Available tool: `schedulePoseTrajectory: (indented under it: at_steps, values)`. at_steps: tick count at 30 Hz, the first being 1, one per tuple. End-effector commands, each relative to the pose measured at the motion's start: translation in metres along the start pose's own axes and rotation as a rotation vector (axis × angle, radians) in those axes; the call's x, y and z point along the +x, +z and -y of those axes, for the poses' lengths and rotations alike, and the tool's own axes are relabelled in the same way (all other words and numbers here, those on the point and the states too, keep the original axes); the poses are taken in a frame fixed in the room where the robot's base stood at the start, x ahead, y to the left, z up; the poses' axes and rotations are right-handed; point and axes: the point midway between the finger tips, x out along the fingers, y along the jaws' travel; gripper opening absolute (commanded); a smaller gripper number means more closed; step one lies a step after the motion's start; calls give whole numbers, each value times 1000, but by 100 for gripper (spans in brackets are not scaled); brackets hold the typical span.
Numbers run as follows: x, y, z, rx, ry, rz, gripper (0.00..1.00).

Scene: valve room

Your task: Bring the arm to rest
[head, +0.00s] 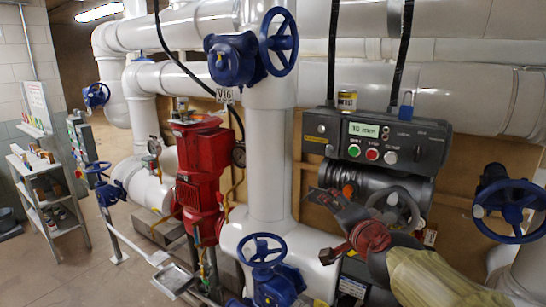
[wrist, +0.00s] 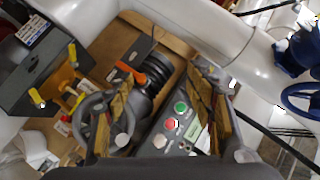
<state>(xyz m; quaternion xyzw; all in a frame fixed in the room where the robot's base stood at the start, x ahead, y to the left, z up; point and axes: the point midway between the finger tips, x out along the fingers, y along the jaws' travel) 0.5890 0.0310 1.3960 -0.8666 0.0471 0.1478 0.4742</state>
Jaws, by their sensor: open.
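My gripper (head: 358,205) is in the lower right of the head view, at the end of my arm with its red joint and beige sleeve. It is in front of the dark pump motor, below the grey control box (head: 382,145). In the wrist view my gripper (wrist: 160,88) has its two fingers, with tan pads, spread wide apart. Nothing is held between them. The control box with green and red buttons (wrist: 181,107) shows beyond the gap. I cannot tell how far the fingers are from the box.
Blue valve wheels (head: 278,41) and (head: 510,208) stand left and right of the box. A red pump (head: 199,175) and thick white pipes (head: 268,160) are to the left.

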Motion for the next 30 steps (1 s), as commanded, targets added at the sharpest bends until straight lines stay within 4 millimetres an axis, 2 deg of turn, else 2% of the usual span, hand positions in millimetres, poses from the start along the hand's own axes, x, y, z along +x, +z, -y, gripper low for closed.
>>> schedulePoseTrajectory:
  at_steps: [1,3,6,9,13,15,17,19,21,30]
  values:
    - [-11,27,-12,-92,22,90,55]
    - [-31,64,-36,-233,63,224,55]
    - [-67,105,-79,-420,134,396,55]
    - [-109,132,-128,-588,219,545,55]
    - [-165,146,-188,-766,338,691,55]
    - [-191,146,-214,-839,396,736,55]
    - [-210,142,-230,-888,438,751,55]
    - [-221,135,-238,-925,452,721,55]
    - [-225,131,-233,-923,440,695,55]
    - [-226,129,-230,-922,436,682,55]
